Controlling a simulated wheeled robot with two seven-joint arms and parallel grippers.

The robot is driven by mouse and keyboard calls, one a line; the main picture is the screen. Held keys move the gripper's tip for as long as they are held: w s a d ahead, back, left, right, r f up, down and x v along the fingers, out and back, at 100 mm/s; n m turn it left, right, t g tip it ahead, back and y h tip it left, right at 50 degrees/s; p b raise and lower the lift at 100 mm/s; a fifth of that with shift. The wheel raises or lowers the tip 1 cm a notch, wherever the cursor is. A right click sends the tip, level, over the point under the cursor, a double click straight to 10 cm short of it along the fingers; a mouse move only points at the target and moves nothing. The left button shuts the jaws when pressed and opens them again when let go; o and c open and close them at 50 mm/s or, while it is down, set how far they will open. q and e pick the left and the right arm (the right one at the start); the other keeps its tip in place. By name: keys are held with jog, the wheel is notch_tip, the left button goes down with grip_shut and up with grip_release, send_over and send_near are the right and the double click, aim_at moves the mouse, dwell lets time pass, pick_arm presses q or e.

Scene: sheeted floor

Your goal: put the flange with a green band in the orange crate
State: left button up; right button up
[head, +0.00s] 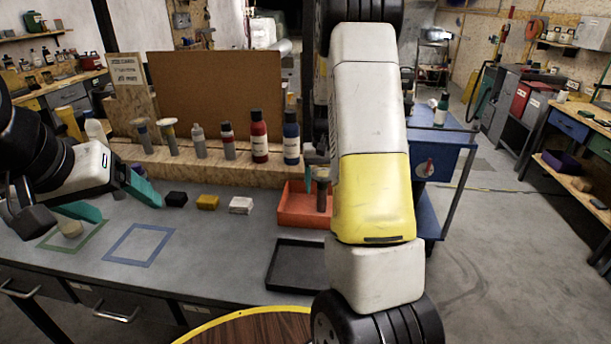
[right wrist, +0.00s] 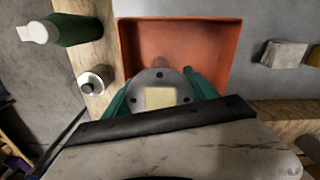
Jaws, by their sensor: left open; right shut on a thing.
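My right gripper (right wrist: 161,86) is shut on a grey round flange (right wrist: 142,88) with bolt holes and a pale square at its centre. In the head view the held flange shows as a dark upright stem (head: 322,197), partly hidden by my right arm. I cannot make out a green band on it. The orange crate (head: 298,213) is on the bench just below and behind it; it also shows in the right wrist view (right wrist: 232,50), empty where visible. My left gripper (head: 112,199) is open and empty over the bench at the left.
A black tray (head: 283,268) lies in front of the crate. Black (head: 176,199), yellow (head: 207,202) and white (head: 241,205) blocks lie left of it. Several bottles and upright parts stand on the wooden ledge (head: 215,173) behind. A blue taped square (head: 139,244) is bare.

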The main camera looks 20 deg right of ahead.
jog(key=o, duration=1.6)
jog(key=shift+f, duration=0.1)
notch_tip(320, 180, up, 12)
jog(key=shift+f, duration=0.1)
jog(key=shift+s+a+r, duration=0.1)
jog(key=shift+s+r, duration=0.05)
jog(key=shift+r, duration=0.25)
jog(key=s+a+r+n+t, duration=0.1)
jog(key=s+a+r+t, duration=0.1)
jog(key=s, duration=0.6)
jog(key=s+a+r+n+t+y, duration=0.1)
jog(key=s+a+r+t, duration=0.1)
jog(key=s+a+r, duration=0.2)
jog(key=s+a+r+n+t+y, duration=0.1)
jog(key=s+a+r+t, duration=0.1)
jog(key=s+a, duration=0.6)
jog(key=shift+s+a+r, duration=0.1)
jog(key=shift+s+r, duration=0.1)
jog(key=shift+s, duration=0.65)
jog(key=shift+s+a+r, duration=0.1)
jog(key=shift+s+r, duration=0.1)
jog(key=shift+s, duration=0.65)
jog(key=shift+s+r, duration=0.2)
jog(key=shift+s, duration=0.65)
